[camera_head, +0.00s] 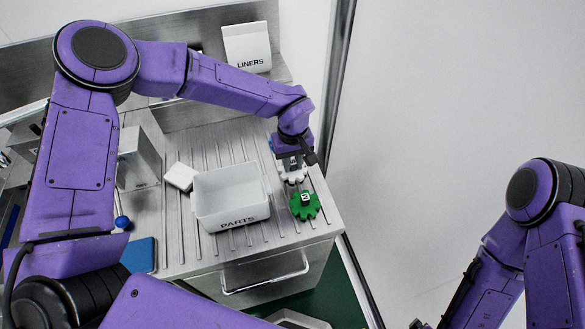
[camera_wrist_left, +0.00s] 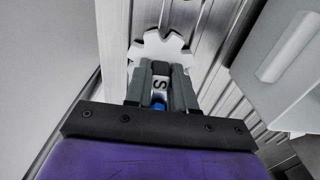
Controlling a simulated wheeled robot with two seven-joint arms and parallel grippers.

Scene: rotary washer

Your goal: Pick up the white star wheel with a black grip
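The white star wheel (camera_head: 292,175) lies on the ribbed steel top near its right edge, partly hidden under my left gripper (camera_head: 292,158). In the left wrist view the white star wheel (camera_wrist_left: 165,46) shows its toothed rim beyond the fingers. Its dark grip, with a white label reading "S" (camera_wrist_left: 160,85), sits between the two fingers of my left gripper (camera_wrist_left: 161,80). The fingers are close together and appear to touch both sides of the grip. The wheel looks flat and at the level of the top. My right gripper is not visible; only part of that arm shows.
The LINERS box (camera_head: 247,47) stands at the back. A blue item is partly hidden behind my gripper.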

